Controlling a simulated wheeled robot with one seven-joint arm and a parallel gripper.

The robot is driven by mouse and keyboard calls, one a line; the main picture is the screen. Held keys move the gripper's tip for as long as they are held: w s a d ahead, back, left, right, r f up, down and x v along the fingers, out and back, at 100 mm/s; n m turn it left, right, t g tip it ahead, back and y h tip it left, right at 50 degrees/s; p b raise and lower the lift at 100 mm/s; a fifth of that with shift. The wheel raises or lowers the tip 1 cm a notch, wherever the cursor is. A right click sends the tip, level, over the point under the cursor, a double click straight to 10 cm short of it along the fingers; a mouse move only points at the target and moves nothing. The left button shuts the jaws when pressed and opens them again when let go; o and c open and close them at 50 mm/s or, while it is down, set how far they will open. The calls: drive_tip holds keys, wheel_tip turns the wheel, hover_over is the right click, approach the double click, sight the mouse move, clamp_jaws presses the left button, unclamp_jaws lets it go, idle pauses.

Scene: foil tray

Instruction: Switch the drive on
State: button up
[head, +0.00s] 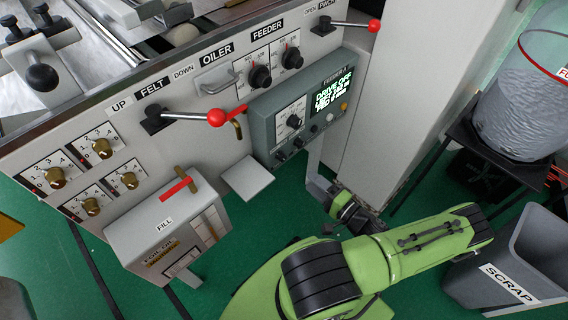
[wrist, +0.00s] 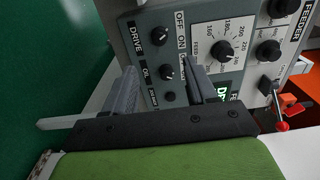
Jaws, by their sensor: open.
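The grey feeder control box (head: 262,125) is mounted on the machine's front. Its green display (head: 333,88) reads DRIVE OFF. In the wrist view, the black knob labelled DRIVE (wrist: 159,36) is on the panel, with OFF and ON printed beside it. A second black knob labelled OIL (wrist: 167,71) sits nearer to me. My gripper (wrist: 158,68) is open and empty, its two grey fingers on either side of the OIL knob in the picture, with the DRIVE knob just beyond the tips. I cannot tell whether the fingers touch the panel. The DRIVE knob's pointer is too small to read.
A speed dial (wrist: 222,51) and further feeder knobs (wrist: 268,51) are close by on the right. A red-tipped lever (head: 216,117) sticks out left of the box. A scrap bin (head: 510,262) and a clear tub (head: 525,95) stand at right. Green floor lies below.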

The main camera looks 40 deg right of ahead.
sight(282, 157)
drive_tip(key=w+b, duration=0.2)
drive_tip(key=w, duration=0.9)
drive_tip(key=shift+w+a, duration=0.2)
drive_tip(key=shift+c, duration=0.5)
drive_tip(key=c, duration=1)
